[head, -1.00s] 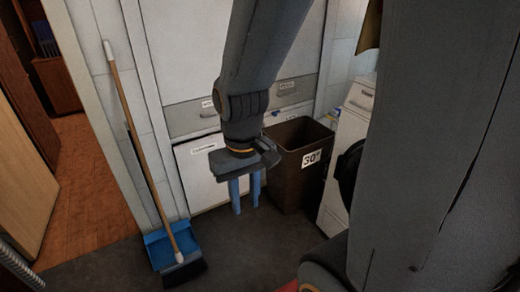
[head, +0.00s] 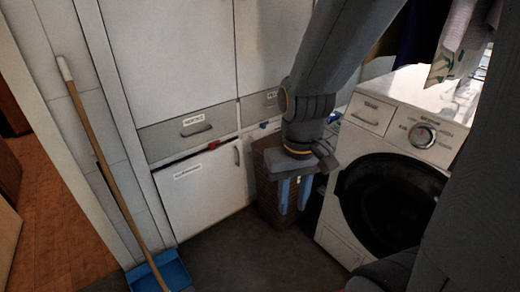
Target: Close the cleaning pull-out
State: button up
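The pull-out (head: 208,195) is a white front low in the cabinet, left of centre in the head view. It has a small label too blurred to read and a vertical handle (head: 236,156) at its upper right. A dark gap with something red (head: 214,145) shows along its top edge, so it seems to stand slightly out. My gripper (head: 294,205) hangs pointing down to the right of the pull-out, in front of a brown bin. Its two blue fingers are apart with nothing between them, and it appears clear of the front.
The brown bin (head: 268,185) stands right of the pull-out, partly hidden by my gripper. A washing machine (head: 347,232) is at the right, with cloths hanging above. A grey drawer (head: 190,134) sits above the pull-out. A broom (head: 100,150) and blue dustpan (head: 172,268) are at the left.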

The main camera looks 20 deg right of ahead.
aim_at(196, 193)
jog(key=z, duration=0.15)
jog(key=i, duration=0.65)
jog(key=u, duration=0.5)
jog(key=i, duration=0.55)
jog(key=u, duration=0.5)
